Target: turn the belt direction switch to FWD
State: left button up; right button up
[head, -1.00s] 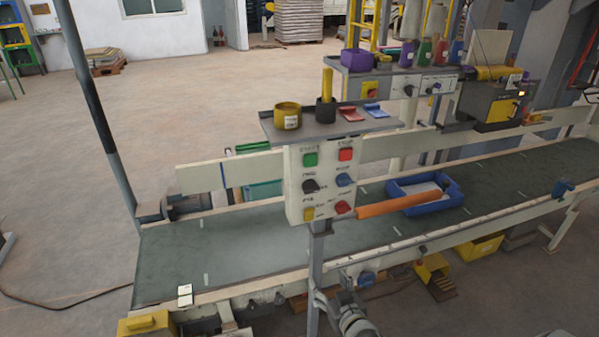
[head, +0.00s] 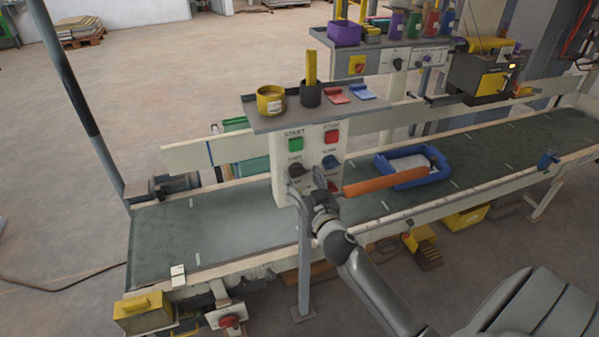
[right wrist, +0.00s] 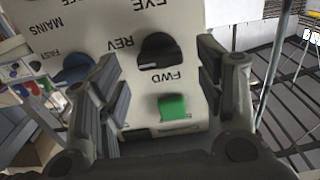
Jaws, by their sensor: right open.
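The belt direction switch is a black knob (head: 296,170) on the white control panel (head: 314,147), below the green START button (head: 295,144). In the right wrist view the panel appears upside down, with the black knob (right wrist: 160,50) between the labels REV and FWD. I cannot tell clearly which label it points to. My left gripper is not in view.
A blue knob (head: 330,162) sits beside the switch, the red STOP button (head: 331,136) above it. An orange bar (head: 370,186) sticks out right of the panel. A shelf (head: 290,113) with cups tops it. Behind runs the green belt (head: 225,220) with a blue tray (head: 385,178).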

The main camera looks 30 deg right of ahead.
aim_at(297, 172)
jog(key=shift+x, duration=1.2)
jog(key=shift+w, duration=0.15)
jog(key=c, duration=1)
